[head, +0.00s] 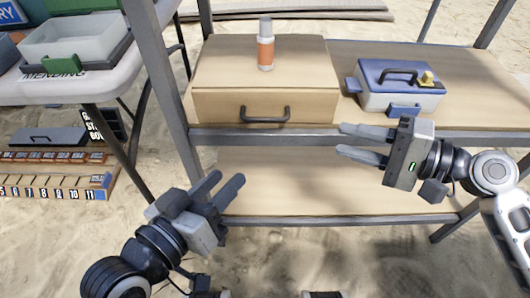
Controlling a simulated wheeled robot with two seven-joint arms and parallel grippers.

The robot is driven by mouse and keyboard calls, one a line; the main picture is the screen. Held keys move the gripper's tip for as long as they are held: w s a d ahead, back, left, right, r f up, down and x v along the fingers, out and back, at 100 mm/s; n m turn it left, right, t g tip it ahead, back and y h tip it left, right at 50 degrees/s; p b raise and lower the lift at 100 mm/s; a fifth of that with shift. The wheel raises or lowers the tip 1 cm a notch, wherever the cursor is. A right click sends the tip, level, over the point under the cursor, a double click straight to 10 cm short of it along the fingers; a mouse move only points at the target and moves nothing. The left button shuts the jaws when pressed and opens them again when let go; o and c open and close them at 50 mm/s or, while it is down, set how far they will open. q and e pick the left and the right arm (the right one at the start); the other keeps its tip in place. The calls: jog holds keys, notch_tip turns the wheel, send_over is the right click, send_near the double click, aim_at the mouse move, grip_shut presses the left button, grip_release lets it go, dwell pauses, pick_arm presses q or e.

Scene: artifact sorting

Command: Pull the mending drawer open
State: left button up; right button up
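A light wooden drawer box (210,103) sits on the upper shelf of a metal-framed rack, with a dark bar handle (265,115) on its front. The drawer front looks flush with the box. No label shows on it. My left gripper (224,187) is open and empty, below and left of the handle, in front of the lower shelf. My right gripper (350,142) is open and empty, right of the handle near the shelf's front edge, with its fingers pointing left. Neither gripper touches the handle.
An orange and grey bottle (265,52) stands on the box. A blue-lidded case (399,92) sits right of it on the shelf. A white table (88,88) marked "MENDING" holds a clear bin (70,38) at left. The lower shelf (300,187) is bare.

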aim_at(271, 121)
jog(key=shift+g+y, duration=0.4)
jog(key=shift+y, duration=0.2)
jog(key=b+x, duration=0.1)
jog(key=x, duration=0.8)
jog(key=r+b+x, duration=0.1)
jog(key=x, duration=0.4)
jog(key=shift+s+a+b, duration=0.1)
jog(key=shift+a+b, duration=0.1)
jog(key=shift+b, duration=0.1)
jog(key=shift+a+f, duration=0.1)
jog(key=shift+a, duration=0.45)
pick_arm(q)
jog(key=shift+d+r+t+h, duration=0.15)
jog(key=shift+d+t+h, duration=0.15)
jog(key=shift+t+h, duration=0.3)
pick_arm(e)
jog(key=shift+w+a, duration=0.1)
jog(key=shift+w, duration=0.15)
pick_arm(q)
jog(key=shift+r, duration=0.1)
pick_arm(e)
grip_shut()
